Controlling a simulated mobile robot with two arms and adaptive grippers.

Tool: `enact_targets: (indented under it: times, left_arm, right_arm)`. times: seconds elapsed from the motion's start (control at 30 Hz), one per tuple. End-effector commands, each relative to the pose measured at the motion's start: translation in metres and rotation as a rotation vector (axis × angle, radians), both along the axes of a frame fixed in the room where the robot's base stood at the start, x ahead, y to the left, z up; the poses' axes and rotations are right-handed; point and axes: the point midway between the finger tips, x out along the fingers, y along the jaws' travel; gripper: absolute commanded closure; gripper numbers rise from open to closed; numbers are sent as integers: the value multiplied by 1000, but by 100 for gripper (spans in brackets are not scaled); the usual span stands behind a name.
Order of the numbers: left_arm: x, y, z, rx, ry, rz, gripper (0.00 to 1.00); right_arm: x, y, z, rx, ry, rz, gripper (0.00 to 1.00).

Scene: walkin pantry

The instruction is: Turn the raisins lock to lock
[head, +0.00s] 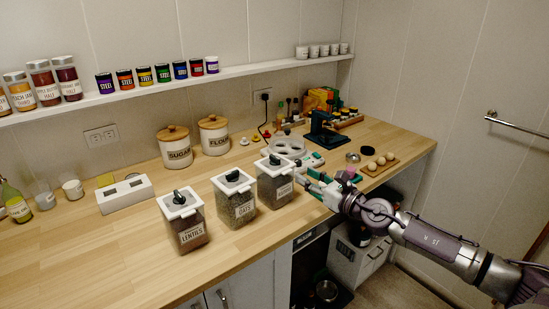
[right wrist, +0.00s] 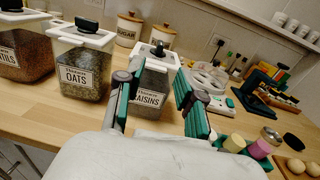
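The raisins jar (head: 274,187) is a clear square canister with a white lid and a black lock knob (head: 274,159) on top. It stands on the wooden counter, rightmost of three like jars. In the right wrist view the raisins jar (right wrist: 148,92) shows beyond and between my fingers, label facing me, with its black knob (right wrist: 158,49) on the lid. My right gripper (head: 309,181) is open, with green-padded fingers spread, just right of the jar. The right wrist view also shows my right gripper (right wrist: 155,98) empty. I cannot tell whether a finger touches the jar. My left gripper is out of view.
The oats jar (head: 236,207) and lentils jar (head: 186,233) stand left of the raisins. Behind are sugar (head: 177,152) and flour (head: 214,141) canisters. A grey holed tray (head: 287,147) and an egg board (head: 370,171) lie farther back and right. The front left counter is clear.

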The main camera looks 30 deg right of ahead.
Motion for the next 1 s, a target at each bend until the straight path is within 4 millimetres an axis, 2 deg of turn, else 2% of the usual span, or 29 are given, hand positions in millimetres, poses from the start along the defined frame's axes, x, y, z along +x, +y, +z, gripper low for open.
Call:
enact_targets:
  times: [0.47, 0.7, 0.83, 1.0]
  left_arm:
    - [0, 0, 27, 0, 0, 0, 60]
    - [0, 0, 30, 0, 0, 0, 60]
    - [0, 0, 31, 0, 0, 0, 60]
    - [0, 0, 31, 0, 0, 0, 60]
  right_arm:
    - [71, 10, 6, 7, -5, -4, 62]
    - [109, 15, 2, 6, -2, -4, 62]
    - [120, 17, 1, 5, -1, -3, 62]
    - [124, 18, 0, 4, 1, -2, 62]
